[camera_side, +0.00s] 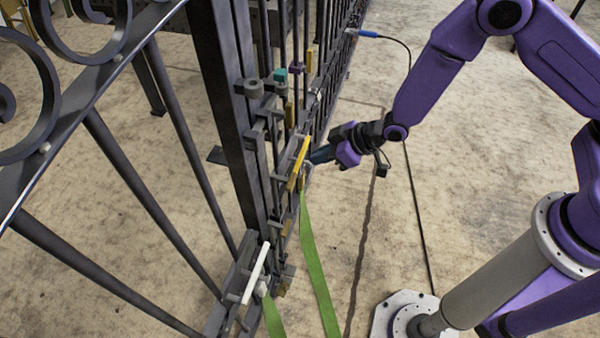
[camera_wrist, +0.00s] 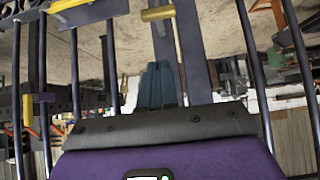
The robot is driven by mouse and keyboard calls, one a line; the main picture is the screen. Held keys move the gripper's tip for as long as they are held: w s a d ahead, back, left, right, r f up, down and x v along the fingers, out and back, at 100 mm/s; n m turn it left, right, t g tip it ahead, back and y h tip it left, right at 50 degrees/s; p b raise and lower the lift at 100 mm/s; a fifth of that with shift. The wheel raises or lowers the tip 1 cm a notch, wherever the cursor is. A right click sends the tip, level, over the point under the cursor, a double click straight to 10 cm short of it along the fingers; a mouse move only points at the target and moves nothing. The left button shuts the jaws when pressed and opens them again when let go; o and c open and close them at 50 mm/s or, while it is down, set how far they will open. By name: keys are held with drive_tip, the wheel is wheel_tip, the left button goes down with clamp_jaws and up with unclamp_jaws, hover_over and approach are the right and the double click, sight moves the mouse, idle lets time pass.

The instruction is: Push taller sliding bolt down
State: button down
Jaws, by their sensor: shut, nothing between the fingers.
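My gripper (camera_side: 320,155) is shut and empty, with blue-teal fingers. In the side view its tips are at the gate, close beside a long yellow bar (camera_side: 298,163) on the gate's lock post. I cannot tell whether they touch it. A white bar (camera_side: 256,272) sits lower on the gate, nearer the camera. I cannot tell for certain which bar belongs to the taller sliding bolt. In the wrist view the fingers (camera_wrist: 157,85) point toward the gate bars, and a yellow handle (camera_wrist: 158,13) shows above them at the top.
The dark iron gate (camera_side: 222,100) has several vertical bars and small fittings. Green straps (camera_side: 318,265) hang below the yellow and white bars. A blue-tipped cable (camera_side: 370,34) runs from the gate at the back. The concrete floor right of the gate is mostly open.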

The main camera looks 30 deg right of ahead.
hover_over(289, 178)
drive_tip(key=s+d, duration=0.2)
wheel_tip(289, 178, down, 5)
drive_tip(key=shift+f, duration=2.05)
wheel_tip(289, 178, down, 8)
drive_tip(key=shift+s+d+r, duration=0.15)
drive_tip(key=shift+r, duration=0.1)
